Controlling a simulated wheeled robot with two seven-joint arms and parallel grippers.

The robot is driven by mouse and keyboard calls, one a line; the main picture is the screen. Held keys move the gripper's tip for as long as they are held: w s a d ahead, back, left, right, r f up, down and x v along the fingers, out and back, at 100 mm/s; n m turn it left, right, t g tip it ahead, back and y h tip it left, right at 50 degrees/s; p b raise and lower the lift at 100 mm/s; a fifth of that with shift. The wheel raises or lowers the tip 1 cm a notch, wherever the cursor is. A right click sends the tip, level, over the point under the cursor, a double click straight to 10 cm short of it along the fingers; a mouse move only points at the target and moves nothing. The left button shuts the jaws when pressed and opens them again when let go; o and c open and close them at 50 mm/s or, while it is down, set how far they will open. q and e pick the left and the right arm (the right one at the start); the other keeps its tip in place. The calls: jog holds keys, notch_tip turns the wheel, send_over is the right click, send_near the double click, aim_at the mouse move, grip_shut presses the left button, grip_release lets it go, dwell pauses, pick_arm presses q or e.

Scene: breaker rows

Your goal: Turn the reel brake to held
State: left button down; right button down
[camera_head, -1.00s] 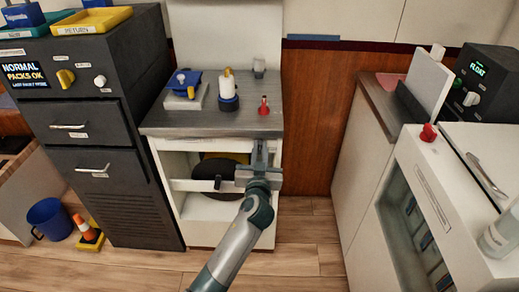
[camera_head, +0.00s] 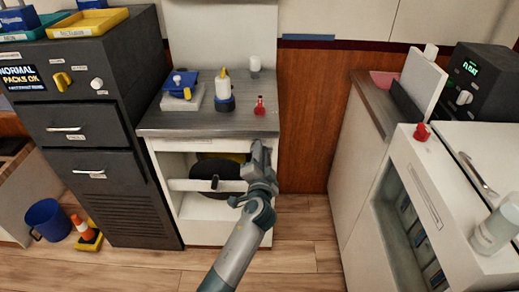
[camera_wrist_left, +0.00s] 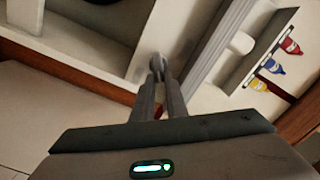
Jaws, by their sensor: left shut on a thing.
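A dark round reel (camera_head: 222,178) sits inside the open white cabinet under the grey counter, behind a pale crossbar (camera_head: 185,184) with a black knob. My left gripper (camera_head: 261,152) is at the cabinet's upper right front, just below the counter edge. In the left wrist view its fingers (camera_wrist_left: 158,72) are close together, shut on a small grey rounded piece (camera_wrist_left: 156,62), which looks like the reel brake's handle. The fingers hide most of it, and I read no label or setting on it. My right gripper is not in view.
On the counter (camera_head: 190,120) stand a blue-and-white device (camera_head: 180,90), a white bottle (camera_head: 223,89) and a red-topped item (camera_head: 259,107). A dark drawer cabinet (camera_head: 70,125) stands left. A white unit (camera_head: 430,165) stands right, near a black box (camera_head: 478,80) reading FLOAT.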

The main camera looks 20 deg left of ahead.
pick_arm(q)
jog(key=shift+d+f+m+p, duration=0.1)
jog(key=shift+f+m+p, duration=0.15)
jog(key=shift+m, duration=0.9)
jog(key=shift+d+f+m+p, duration=0.1)
jog(key=shift+m+p, duration=0.2)
jog(key=shift+m, duration=0.9)
jog(key=shift+f+m+p, duration=0.2)
jog(key=shift+m+p, duration=0.05)
jog(key=shift+m, duration=0.9)
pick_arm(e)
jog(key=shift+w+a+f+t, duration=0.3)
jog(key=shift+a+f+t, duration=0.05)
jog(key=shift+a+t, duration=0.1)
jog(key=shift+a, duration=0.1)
pick_arm(q)
jog(key=c, duration=1.8)
grip_release()
jog(key=shift+w, duration=0.1)
jog(key=shift+o, duration=0.2)
jog(key=shift+s, duration=0.2)
